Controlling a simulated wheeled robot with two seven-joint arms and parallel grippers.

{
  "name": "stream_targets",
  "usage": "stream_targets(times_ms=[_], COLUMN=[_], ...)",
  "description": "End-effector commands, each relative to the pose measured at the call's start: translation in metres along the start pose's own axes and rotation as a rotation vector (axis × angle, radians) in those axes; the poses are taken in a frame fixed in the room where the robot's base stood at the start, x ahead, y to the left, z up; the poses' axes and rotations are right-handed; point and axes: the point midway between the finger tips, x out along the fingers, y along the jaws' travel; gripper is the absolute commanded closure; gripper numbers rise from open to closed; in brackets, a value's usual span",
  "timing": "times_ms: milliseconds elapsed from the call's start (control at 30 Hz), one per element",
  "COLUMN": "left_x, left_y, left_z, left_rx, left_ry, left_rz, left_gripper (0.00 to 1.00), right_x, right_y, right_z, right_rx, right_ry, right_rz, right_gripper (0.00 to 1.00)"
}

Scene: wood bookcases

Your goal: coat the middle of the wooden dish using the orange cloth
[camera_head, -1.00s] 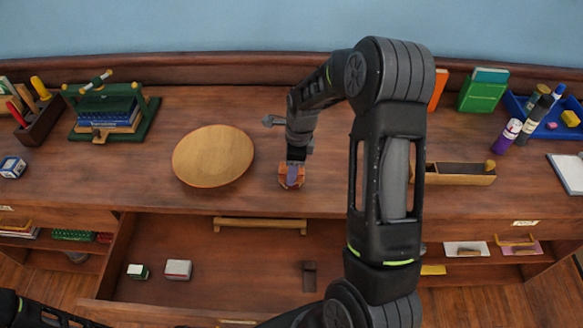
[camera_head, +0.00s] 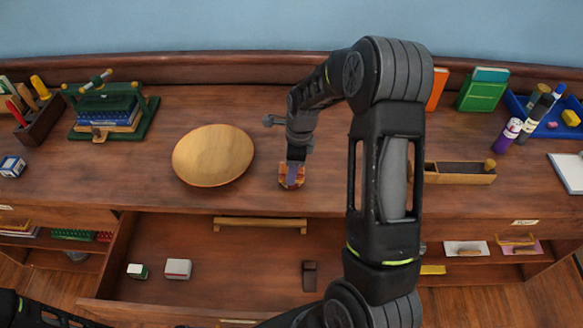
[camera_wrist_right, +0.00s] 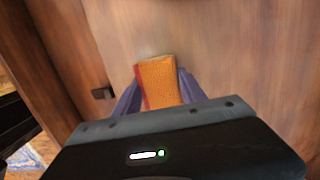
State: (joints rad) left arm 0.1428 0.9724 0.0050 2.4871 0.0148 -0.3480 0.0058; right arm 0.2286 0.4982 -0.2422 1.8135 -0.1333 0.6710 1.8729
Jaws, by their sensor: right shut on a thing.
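The wooden dish (camera_head: 212,155) is a shallow round bowl of light wood on the desk top, left of my right gripper. My right gripper (camera_head: 291,172) points down at the desk top, to the right of the dish and apart from it. It is shut on the orange cloth (camera_wrist_right: 158,82), a small folded piece with a red edge between purple fingers in the right wrist view. My left gripper is out of view.
An open drawer (camera_head: 220,265) below the front edge holds two small boxes and a dark block. A green book press (camera_head: 112,115) stands left of the dish. A long wooden box (camera_head: 455,173) and a blue tray (camera_head: 550,125) lie to the right. The desk around the dish is clear.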

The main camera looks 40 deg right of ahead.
Motion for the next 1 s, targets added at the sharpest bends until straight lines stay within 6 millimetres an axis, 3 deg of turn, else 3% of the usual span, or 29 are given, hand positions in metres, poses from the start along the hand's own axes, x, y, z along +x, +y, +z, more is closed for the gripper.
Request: stream_targets(times_ms=[533, 1000], left_x=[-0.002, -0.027], left_y=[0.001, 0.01], left_z=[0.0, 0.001], left_rx=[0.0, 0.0], left_ry=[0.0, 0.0], left_rz=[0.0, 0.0], left_gripper=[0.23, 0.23], right_x=[-0.001, -0.04], right_y=[0.001, 0.0], right_z=[-0.001, 0.005], right_rx=[0.0, 0.001], right_ry=[0.002, 0.001], right_rz=[0.004, 0.001], right_gripper=[0.84, 0.84])
